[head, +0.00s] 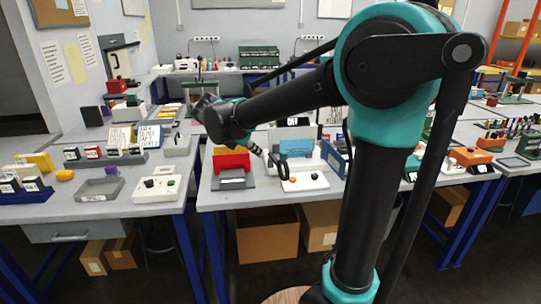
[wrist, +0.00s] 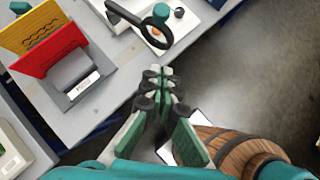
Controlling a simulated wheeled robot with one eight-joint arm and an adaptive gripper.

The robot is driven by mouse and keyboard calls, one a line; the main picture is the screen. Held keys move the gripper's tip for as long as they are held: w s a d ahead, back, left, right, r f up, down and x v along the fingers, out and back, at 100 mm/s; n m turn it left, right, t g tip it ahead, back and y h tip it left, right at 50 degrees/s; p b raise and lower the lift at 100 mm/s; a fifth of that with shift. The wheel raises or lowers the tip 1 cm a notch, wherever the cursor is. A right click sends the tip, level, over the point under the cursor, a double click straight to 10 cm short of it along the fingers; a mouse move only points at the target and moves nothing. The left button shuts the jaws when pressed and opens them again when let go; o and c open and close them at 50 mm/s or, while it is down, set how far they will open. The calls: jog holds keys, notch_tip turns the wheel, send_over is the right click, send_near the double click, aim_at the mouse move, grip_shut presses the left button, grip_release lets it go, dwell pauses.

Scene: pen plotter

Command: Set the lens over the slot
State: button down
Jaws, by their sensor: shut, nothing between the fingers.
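The lens (wrist: 141,21) looks like a black ring on a short black arm, above a white box (wrist: 187,25) in the wrist view. An orange spot shows through or below the ring. In the head view the black ring (head: 286,172) stands upright-looking near the white box's left side. I cannot make out a slot for certain. My gripper (wrist: 158,72) is shut and empty, its green-padded fingers together in the wrist view. It is apart from the lens, close to the table's front edge. In the head view the gripper's outline is hard to separate from the lens.
A red panel (wrist: 47,50) and a yellow panel (wrist: 36,27) stand in a grey holder (wrist: 70,90) left of my gripper. The grey table (wrist: 120,85) ends just below it, with floor beyond. A cardboard box (head: 268,240) sits under the table.

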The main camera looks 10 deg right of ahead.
jog(key=r, duration=0.1)
send_near(283, 159)
notch_tip(283, 159, down, 4)
jog(key=w+d, duration=0.1)
jog(key=shift+w+d+t, duration=0.3)
jog(key=shift+w+d, duration=0.2)
jog(key=shift+d, duration=0.1)
jog(key=shift+d, duration=0.1)
